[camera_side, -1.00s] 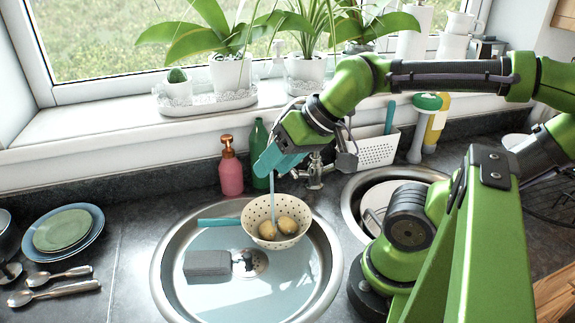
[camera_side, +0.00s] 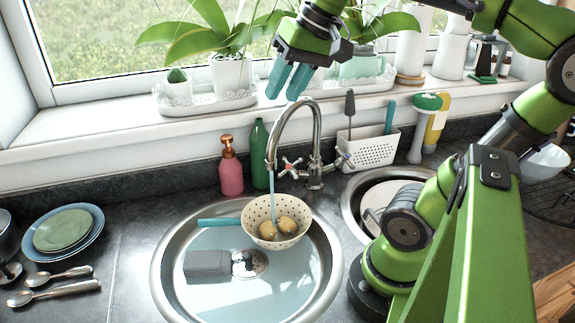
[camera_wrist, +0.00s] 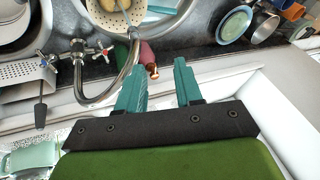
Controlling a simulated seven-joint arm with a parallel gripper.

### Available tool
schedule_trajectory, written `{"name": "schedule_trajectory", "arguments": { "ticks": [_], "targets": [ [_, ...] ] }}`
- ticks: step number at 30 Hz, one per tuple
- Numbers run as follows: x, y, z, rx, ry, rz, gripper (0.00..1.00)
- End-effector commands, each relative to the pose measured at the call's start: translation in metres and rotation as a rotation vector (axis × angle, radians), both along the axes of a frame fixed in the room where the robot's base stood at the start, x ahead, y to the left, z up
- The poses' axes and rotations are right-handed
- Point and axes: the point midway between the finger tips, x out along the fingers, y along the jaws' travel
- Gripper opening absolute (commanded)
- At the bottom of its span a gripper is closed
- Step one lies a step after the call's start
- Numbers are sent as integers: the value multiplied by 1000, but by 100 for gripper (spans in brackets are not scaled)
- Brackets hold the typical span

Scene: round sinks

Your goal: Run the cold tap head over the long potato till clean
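The curved metal tap (camera_side: 316,125) has its spout over the left sink, and water runs from it. The thin stream (camera_side: 272,198) falls into the cream colander (camera_side: 257,209) near the left potato (camera_side: 267,231). A second potato (camera_side: 287,224) lies to its right; I cannot tell which is longer. The tap also shows in the wrist view (camera_wrist: 84,75), with the colander (camera_wrist: 96,19) at the top edge. My gripper (camera_side: 284,93) is raised above the tap, apart from it. Its two teal fingers are spread with nothing between them, as the wrist view (camera_wrist: 158,80) shows.
The left sink (camera_side: 170,275) also holds a grey sponge (camera_side: 206,263). A pink soap bottle (camera_side: 231,172) and a green bottle (camera_side: 260,155) stand behind it. Potted plants line the sill close behind my gripper. A white caddy (camera_side: 372,151) stands right of the tap.

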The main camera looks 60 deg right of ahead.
Motion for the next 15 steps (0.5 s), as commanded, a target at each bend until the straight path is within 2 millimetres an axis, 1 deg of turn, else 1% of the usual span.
{"name": "schedule_trajectory", "arguments": {
  "ticks": [1,2,4,5,6,9,12,15],
  "targets": [
    [4,-22,1,15,62,-65,35],
    [5,-34,2,23,100,-101,35],
    [5,-65,3,56,192,-196,35],
    [4,-79,4,76,234,-244,35],
    [2,-99,5,105,288,-312,35],
    [-5,-143,6,189,405,-470,35],
    [-13,-176,6,265,479,-598,35],
    [-19,-201,4,330,527,-703,35]
  ]
}}
